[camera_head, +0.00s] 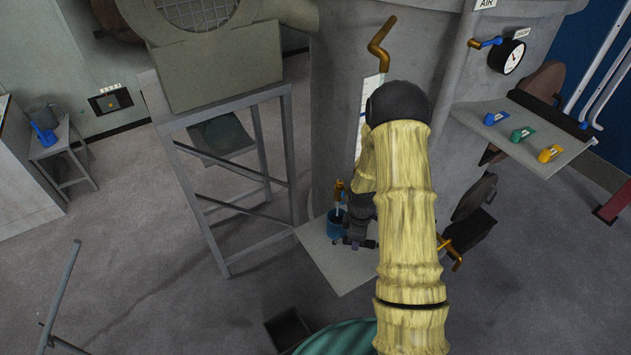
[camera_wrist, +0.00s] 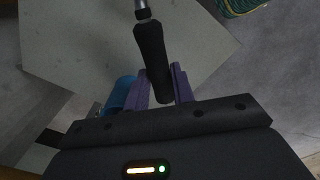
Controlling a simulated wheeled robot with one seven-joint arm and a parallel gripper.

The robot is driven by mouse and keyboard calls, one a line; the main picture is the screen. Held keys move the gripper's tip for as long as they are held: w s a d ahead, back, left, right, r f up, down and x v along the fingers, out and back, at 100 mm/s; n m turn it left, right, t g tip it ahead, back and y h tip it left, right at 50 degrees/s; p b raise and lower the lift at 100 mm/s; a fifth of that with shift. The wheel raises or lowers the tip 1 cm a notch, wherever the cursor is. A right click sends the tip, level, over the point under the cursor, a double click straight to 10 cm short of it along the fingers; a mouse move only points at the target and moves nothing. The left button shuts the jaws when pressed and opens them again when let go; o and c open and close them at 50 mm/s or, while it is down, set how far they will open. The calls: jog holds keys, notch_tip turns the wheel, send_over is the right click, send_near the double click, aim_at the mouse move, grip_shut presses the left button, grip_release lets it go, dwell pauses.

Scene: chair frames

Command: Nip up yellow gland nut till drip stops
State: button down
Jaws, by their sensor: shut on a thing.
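My gripper (camera_head: 358,238) is low at the front of the big grey tank, above a pale plate (camera_head: 325,262). In the wrist view its purple fingers (camera_wrist: 163,84) are shut on the black handle (camera_wrist: 152,55) of a tool with a metal shank (camera_wrist: 141,10). The tool's working end is out of that view. A small brass fitting (camera_head: 339,187) with a pale streak below it stands just left of my gripper. Under it is a blue cup (camera_head: 334,222), also seen in the wrist view (camera_wrist: 118,94). I cannot make out a yellow gland nut; my arm hides part of the tank front.
A shelf (camera_head: 540,120) at right holds blue, green and yellow tagged pieces below a gauge (camera_head: 507,56). A brass crank (camera_head: 381,45) sticks out above my arm. A grey metal stand (camera_head: 225,170) is at left. Brass pipework (camera_head: 450,250) sits right of my arm.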

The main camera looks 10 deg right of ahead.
jog(key=a+m, duration=0.1)
jog(key=m, duration=0.1)
jog(key=a+m, duration=0.2)
jog(key=m, duration=0.1)
jog(key=a+m, duration=0.2)
jog(key=m, duration=0.1)
jog(key=shift+w+a+f, duration=0.1)
jog(key=shift+w+a, duration=0.1)
jog(key=shift+w, duration=0.1)
jog(key=a+m, duration=0.1)
jog(key=m, duration=0.1)
jog(key=a+m, duration=0.2)
jog(key=m, duration=0.1)
jog(key=shift+d, duration=0.1)
jog(key=shift+w, duration=0.15)
